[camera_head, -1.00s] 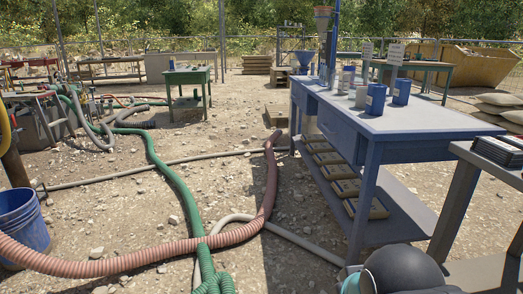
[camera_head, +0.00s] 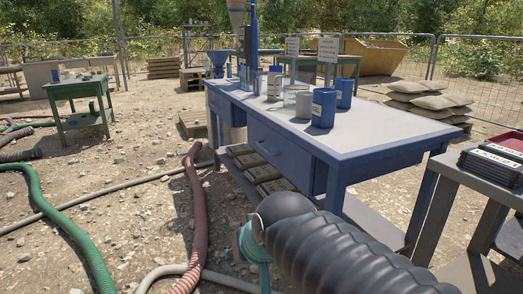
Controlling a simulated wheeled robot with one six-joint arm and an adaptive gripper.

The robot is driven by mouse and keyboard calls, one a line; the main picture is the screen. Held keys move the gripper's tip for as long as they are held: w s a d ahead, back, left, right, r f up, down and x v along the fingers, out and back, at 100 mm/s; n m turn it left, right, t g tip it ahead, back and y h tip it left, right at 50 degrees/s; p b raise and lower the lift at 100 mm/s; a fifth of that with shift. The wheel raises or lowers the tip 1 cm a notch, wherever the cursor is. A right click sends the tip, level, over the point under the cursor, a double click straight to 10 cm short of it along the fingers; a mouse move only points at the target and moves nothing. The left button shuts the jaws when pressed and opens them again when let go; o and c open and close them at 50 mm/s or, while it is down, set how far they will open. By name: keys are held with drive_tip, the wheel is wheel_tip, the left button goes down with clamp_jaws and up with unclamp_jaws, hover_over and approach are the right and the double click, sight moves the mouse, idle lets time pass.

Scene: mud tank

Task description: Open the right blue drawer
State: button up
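A blue workbench (camera_head: 385,148) with a pale top stands in the middle of the head view. The right blue drawer (camera_head: 281,153) is in its long front, at the end nearer to me, and looks shut. A small handle shows on its face. A second blue drawer (camera_head: 222,104) sits farther left along the same front and also looks shut. My arm, in a black ribbed sleeve with a teal part, reaches in from the bottom right, in front of the bench's near leg. My gripper does not show.
Blue and grey cans (camera_head: 324,108) stand on the bench top. Sacks lie on the lower shelf. A grey table (camera_head: 463,184) with black cases stands close on the right. A red hose (camera_head: 197,215) and a green hose (camera_head: 72,225) cross the stony ground.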

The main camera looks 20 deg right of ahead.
sight(264, 149)
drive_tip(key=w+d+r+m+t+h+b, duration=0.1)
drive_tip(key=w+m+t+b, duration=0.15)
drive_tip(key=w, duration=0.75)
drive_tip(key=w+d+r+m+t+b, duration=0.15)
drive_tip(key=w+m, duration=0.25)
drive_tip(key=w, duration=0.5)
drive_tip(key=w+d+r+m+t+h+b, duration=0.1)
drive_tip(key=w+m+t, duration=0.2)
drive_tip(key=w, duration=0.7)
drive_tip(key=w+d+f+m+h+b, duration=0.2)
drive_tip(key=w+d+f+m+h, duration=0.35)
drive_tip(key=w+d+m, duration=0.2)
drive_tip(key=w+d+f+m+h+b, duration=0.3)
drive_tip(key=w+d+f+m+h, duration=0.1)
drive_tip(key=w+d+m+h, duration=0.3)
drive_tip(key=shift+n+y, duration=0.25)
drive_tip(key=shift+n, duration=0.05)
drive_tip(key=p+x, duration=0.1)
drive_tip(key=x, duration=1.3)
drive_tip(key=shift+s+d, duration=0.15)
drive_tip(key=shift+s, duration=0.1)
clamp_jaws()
